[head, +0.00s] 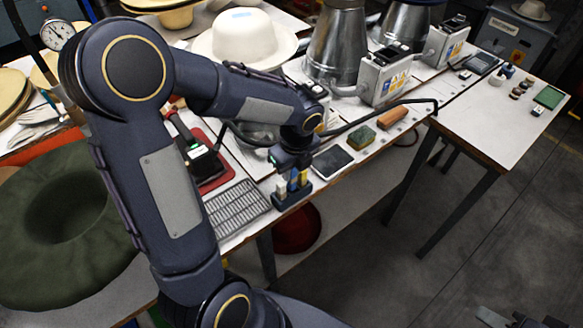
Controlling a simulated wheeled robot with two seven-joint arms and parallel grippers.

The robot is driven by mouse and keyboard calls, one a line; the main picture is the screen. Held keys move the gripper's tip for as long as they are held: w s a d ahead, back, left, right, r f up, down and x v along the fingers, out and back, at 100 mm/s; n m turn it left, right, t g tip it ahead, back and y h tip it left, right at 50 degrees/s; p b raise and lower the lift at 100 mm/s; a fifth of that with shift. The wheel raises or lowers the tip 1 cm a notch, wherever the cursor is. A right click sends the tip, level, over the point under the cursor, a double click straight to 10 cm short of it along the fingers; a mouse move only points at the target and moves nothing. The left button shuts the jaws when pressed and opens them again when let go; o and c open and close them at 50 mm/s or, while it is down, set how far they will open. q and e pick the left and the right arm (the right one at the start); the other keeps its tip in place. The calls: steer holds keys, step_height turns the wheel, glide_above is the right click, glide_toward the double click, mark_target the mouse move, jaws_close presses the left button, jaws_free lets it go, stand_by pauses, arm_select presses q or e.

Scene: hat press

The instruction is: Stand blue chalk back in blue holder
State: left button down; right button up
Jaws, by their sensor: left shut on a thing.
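The dark blue holder (291,199) stands at the front edge of the bench, just right of the metal grid. A pale stick (281,188) shows upright at its left end. My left gripper (295,176) points down right over the holder and is shut on the blue chalk (304,177), of which only a small part shows. A yellow patch shows beside the fingers. I cannot tell whether the chalk's lower end is inside the holder or behind it. My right gripper (512,321) is cut off at the bottom right, away from the bench; its jaws are unclear.
A dark flat device (332,161), a green-yellow sponge (361,138) and an orange-brown block (392,118) lie right of the holder. A metal grid (237,209) lies left. A black cable (375,120) crosses behind. Metal cones and a cream hat (243,40) stand farther back.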

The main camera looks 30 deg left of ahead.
arm_select(q)
steer(key=shift+f+b, duration=0.7)
steer(key=shift+f, duration=0.3)
stand_by(0.3)
steer(key=c, duration=1.3)
jaws_free()
steer(key=shift+o, duration=0.2)
steer(key=r+p, duration=0.4)
steer(key=r, duration=0.1)
steer(key=r+p, duration=0.2)
steer(key=p, duration=0.1)
steer(key=shift+s+d+r, duration=0.1)
steer(key=shift+d+r, duration=0.15)
steer(key=shift+r, duration=0.05)
